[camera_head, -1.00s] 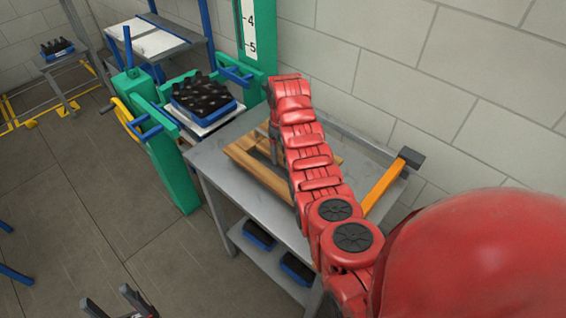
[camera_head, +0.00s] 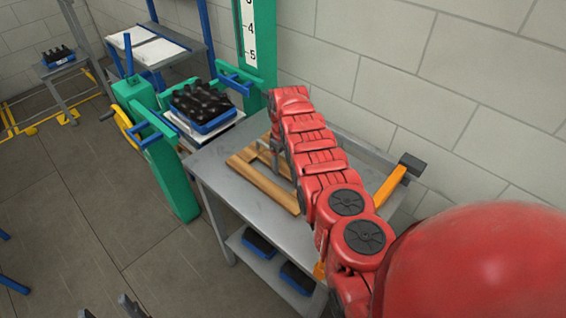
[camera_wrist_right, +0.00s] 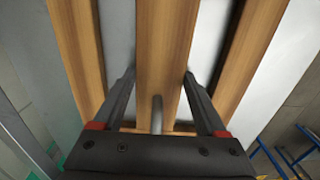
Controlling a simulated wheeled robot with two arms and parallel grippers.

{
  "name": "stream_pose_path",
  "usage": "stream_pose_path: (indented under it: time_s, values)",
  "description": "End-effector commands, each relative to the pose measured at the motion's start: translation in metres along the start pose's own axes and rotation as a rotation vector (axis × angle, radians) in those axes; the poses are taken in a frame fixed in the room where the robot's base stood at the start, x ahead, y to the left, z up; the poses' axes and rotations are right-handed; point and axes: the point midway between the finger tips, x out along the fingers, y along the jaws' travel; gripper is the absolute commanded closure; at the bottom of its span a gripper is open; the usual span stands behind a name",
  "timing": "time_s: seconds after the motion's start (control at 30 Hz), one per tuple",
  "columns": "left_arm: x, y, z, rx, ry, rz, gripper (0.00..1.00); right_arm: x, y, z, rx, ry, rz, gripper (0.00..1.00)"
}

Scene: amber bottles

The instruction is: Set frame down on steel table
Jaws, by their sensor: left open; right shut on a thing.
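The wooden frame (camera_head: 268,190) is at the steel table (camera_head: 225,180), low over its left half; I cannot tell whether it rests fully on the top. My right arm covers part of it. My right gripper (camera_head: 277,152) is mostly hidden by its own arm in the head view. In the right wrist view, the right gripper (camera_wrist_right: 160,78) has its fingers on both sides of the frame's middle bar (camera_wrist_right: 165,45), shut on it. Pale table surface shows between the bars. My left gripper (camera_head: 108,309) is open and empty at the bottom edge of the head view, over the floor.
An orange-handled hammer-like tool (camera_head: 390,184) lies at the table's right rear, near the wall. A blue crate of dark bottles (camera_head: 203,108) stands on a green-framed scale beside the table. Blue crates (camera_head: 258,244) sit on the lower shelf.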

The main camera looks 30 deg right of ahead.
Motion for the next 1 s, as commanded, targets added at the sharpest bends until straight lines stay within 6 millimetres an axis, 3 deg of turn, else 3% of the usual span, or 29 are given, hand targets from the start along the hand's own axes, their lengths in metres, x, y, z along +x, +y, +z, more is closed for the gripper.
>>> stream_pose_path:
  time_s: [0.17, 0.2, 0.33, 0.67, 0.93, 1.0]
  values:
    - [-0.003, 0.0, 0.001, 0.0, 0.0, 0.0, 0.38, 0.002, 0.0, 0.0, 0.0, 0.001, 0.001, 1.0]
    - [-0.003, 0.0, 0.001, 0.0, 0.0, 0.0, 0.38, 0.003, 0.0, 0.0, 0.0, 0.001, 0.0, 0.24]
    - [-0.002, 0.0, 0.0, 0.0, 0.0, 0.0, 0.38, 0.001, 0.0, 0.0, 0.0, 0.001, 0.0, 0.0]
    - [0.002, 0.0, 0.0, 0.0, 0.0, 0.0, 0.38, -0.003, 0.0, -0.001, 0.0, 0.001, 0.0, 0.0]
    - [0.019, -0.001, -0.003, 0.0, 0.0, 0.0, 0.38, -0.037, -0.001, -0.001, -0.003, 0.003, 0.001, 0.0]
    - [0.006, 0.0, -0.001, 0.0, 0.0, 0.0, 0.38, -0.046, 0.001, -0.003, -0.001, 0.007, 0.004, 0.0]
